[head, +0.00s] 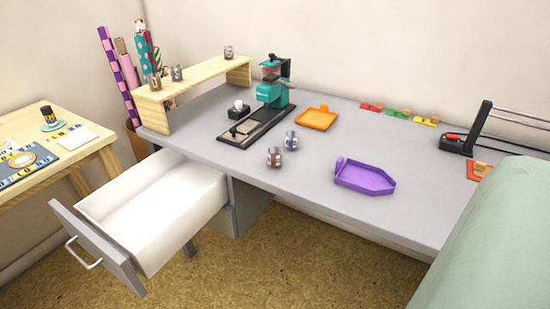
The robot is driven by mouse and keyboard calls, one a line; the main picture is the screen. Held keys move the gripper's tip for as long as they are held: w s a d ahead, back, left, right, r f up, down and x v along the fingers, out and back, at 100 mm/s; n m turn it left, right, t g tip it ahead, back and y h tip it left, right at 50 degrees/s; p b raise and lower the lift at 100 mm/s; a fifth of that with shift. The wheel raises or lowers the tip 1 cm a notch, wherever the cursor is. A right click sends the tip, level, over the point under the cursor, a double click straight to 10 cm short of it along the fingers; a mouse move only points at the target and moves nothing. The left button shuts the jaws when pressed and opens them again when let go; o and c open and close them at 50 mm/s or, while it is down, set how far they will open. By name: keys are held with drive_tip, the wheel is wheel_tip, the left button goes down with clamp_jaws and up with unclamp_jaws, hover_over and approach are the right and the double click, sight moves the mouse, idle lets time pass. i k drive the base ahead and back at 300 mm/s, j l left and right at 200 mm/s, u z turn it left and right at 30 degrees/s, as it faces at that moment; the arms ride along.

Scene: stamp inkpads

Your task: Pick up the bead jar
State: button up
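Several small clear jars with grey and dark contents are in the head view, and I cannot tell which is the bead jar. One jar (274,157) stands on the grey desk (330,225) near its front middle. A second jar (291,141) stands just behind it to the right, slightly apart. More jars stand on the light wooden riser: one at its right end (228,52), one near its middle (176,73) and one towards its left end (154,83). My gripper is not in view.
Around the desk jars are a teal press (273,92) on a black base, an orange tray (317,120) and a purple tray (365,181). A white drawer (160,213) is open at front left. An unclear pale green shape (492,240) fills the lower right.

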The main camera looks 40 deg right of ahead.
sight(275, 154)
drive_tip(key=z, duration=0.45)
drive_tip(key=j+z, duration=0.15)
drive_tip(key=z, duration=0.3)
drive_tip(key=k+z, duration=0.1)
drive_tip(key=z, duration=0.85)
